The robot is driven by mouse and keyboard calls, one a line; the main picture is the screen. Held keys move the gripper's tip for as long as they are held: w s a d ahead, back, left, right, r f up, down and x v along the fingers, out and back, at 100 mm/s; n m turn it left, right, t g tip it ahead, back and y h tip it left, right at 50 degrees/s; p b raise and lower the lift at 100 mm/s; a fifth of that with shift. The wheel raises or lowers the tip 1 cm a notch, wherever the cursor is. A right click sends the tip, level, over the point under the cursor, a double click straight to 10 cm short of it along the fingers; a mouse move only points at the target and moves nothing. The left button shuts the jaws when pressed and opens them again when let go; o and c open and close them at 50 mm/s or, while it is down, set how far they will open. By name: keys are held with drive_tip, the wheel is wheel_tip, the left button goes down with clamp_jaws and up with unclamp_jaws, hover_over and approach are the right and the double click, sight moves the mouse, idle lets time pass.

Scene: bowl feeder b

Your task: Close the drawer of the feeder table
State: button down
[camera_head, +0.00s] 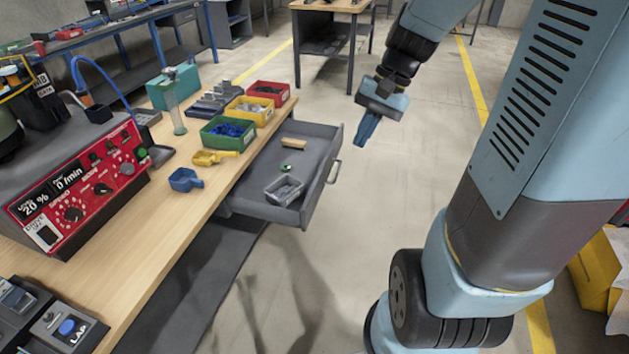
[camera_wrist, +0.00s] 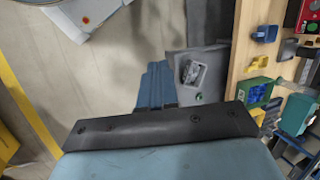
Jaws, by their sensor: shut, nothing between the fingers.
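The grey drawer (camera_head: 318,182) of the feeder table (camera_head: 180,222) is pulled out to the right, with its handle (camera_head: 334,172) on the outer front. The handle is not clearly seen there.
On the table stand a red bin (camera_head: 268,92), yellow bin (camera_head: 249,110), green bin (camera_head: 228,133) and a red control panel (camera_head: 82,186). The floor right of the drawer is clear. Another table (camera_head: 330,6) stands at the back.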

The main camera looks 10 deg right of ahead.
drive_tip(key=w+d+f+m+g+y, duration=0.1)
drive_tip(key=w+f+m+y, duration=0.35)
drive_tip(key=f, duration=0.45)
drive_tip(key=m+t+y, duration=0.7)
drive_tip(key=m+t, duration=0.4)
drive_tip(key=m, duration=0.4)
approach(314, 195)
drive_tip(key=shift+h, duration=0.25)
drive_tip(key=x, duration=0.5)
drive_tip(key=shift+w+a+r, duration=0.1)
drive_tip(key=shift+a+r, duration=0.05)
drive_tip(key=shift+r, duration=0.05)
drive_tip(key=shift+w+a, duration=0.4)
drive_tip(key=shift+a, duration=0.2)
